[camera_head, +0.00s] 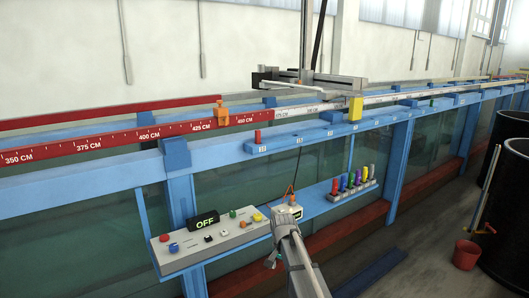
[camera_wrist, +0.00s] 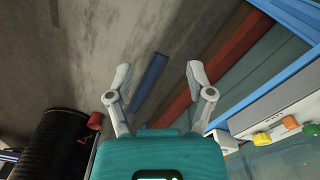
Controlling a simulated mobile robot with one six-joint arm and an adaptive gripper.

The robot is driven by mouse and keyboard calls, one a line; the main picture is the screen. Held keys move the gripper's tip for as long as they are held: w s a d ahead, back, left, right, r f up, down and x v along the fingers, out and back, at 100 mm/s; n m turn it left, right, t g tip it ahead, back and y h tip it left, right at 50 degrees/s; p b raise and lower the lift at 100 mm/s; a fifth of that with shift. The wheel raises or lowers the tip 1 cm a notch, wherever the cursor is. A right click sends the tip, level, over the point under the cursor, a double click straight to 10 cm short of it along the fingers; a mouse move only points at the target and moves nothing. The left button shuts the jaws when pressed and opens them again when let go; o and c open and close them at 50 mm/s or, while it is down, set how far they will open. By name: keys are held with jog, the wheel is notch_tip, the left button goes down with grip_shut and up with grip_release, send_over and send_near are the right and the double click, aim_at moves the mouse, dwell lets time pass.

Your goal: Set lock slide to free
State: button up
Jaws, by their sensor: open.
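No part is plainly labelled as the lock slide, and I cannot tell which one it is. An orange clamp-like piece (camera_head: 221,113) sits on the red ruler rail, and a yellow block (camera_head: 355,107) sits farther right along the rail. A grey control panel (camera_head: 212,240) carries coloured knobs and a black display (camera_head: 204,221) reading OFF. My gripper (camera_wrist: 158,80) is open and empty in the wrist view, its two grey fingers apart above the floor. In the head view my arm stands in front of the panel's right end, and the fingertips are not clear.
A blue shelf (camera_head: 325,203) beside the panel holds a rack of coloured pieces (camera_head: 353,187). A red peg (camera_head: 257,137) stands on the upper blue ledge. A red bucket (camera_head: 466,255) and dark barrels (camera_head: 508,215) stand at right. A blue strip (camera_wrist: 150,82) lies on the floor.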

jog(key=s+d+f+n+b, duration=0.2)
jog(key=s+d, duration=0.3)
jog(key=s, duration=0.6)
jog(key=s+d+f+n+b, duration=0.2)
jog(key=s+d, duration=0.4)
jog(key=s, duration=0.5)
jog(key=shift+f+n, duration=0.55)
jog(key=shift+n, duration=0.35)
dwell(1.1)
